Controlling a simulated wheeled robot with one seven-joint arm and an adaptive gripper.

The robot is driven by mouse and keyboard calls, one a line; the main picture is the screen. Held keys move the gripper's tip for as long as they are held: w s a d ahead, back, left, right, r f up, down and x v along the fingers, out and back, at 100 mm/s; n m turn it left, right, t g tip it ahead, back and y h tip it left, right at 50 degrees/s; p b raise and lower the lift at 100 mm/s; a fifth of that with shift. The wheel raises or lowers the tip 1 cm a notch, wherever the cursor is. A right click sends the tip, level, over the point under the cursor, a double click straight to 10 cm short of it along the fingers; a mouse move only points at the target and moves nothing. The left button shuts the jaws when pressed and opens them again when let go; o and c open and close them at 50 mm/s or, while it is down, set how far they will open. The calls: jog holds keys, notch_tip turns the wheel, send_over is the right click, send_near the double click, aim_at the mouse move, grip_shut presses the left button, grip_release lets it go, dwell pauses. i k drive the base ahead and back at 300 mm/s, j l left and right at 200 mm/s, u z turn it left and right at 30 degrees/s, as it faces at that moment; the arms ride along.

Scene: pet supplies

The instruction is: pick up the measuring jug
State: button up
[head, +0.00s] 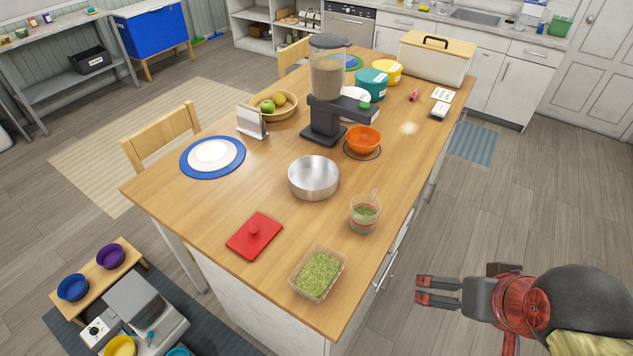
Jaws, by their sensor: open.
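The measuring jug (364,213) is clear, with red marks and green contents. It stands upright on the wooden island table (215,232), near its right edge, with its handle toward the back. My gripper (424,291) is open and empty at the lower right, off the table's right side and apart from the jug. Its fingers point left.
A steel bowl (313,178) stands left of the jug. An orange bowl (362,139) and a dispenser (327,90) stand behind.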

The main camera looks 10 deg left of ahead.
aim_at(365, 208)
jog(key=i+l+u, duration=0.8)
jog(key=l+u, duration=0.25)
jog(key=j, duration=0.1)
